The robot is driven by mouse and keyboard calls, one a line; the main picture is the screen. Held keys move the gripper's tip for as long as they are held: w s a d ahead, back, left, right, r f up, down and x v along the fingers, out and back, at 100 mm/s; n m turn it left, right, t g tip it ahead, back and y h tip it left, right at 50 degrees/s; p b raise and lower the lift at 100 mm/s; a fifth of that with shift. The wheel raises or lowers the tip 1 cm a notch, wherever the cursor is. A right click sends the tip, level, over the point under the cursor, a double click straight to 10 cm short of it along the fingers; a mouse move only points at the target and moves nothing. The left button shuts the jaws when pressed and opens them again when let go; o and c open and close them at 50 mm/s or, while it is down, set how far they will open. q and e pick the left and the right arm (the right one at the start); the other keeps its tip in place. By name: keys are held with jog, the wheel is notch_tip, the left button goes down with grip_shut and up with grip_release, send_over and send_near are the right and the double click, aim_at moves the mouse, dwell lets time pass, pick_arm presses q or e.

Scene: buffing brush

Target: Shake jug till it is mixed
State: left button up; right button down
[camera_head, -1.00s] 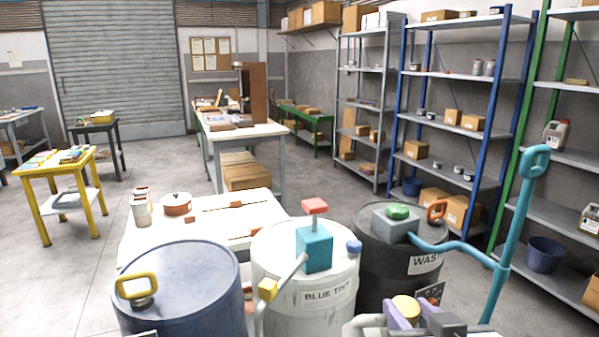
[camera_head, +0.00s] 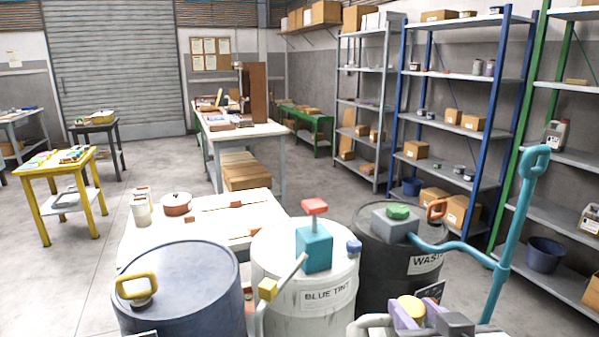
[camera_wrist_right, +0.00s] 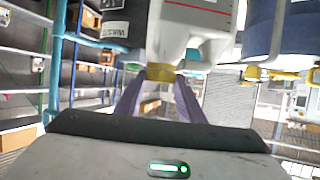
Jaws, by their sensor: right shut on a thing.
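My right gripper (camera_head: 411,311), with purple fingers, is at the lower edge of the head view, in front of the drums. It is shut on a yellow part that looks like the jug's grip or neck. In the right wrist view the gripper (camera_wrist_right: 160,78) closes on this yellow part, and a pale body with a red line, apparently the jug (camera_wrist_right: 190,18), shows just beyond it. The jug's contents cannot be made out. In the head view the jug's body is mostly hidden or out of frame. My left gripper is not in view.
A blue drum (camera_head: 185,290), a white BLUE TINT drum (camera_head: 275,290) and a black WASTE drum (camera_head: 395,265) stand close ahead. A teal pump handle (camera_head: 515,230) rises at right. A white table (camera_head: 150,240) stands behind the drums. Open floor lies at left.

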jog(key=a, duration=0.2)
jog(key=shift+a, duration=0.3)
jog(key=shift+d, duration=2.5)
jog(key=a, duration=0.5)
jog(key=shift+d+r, duration=0.1)
jog(key=shift+d, duration=2.45)
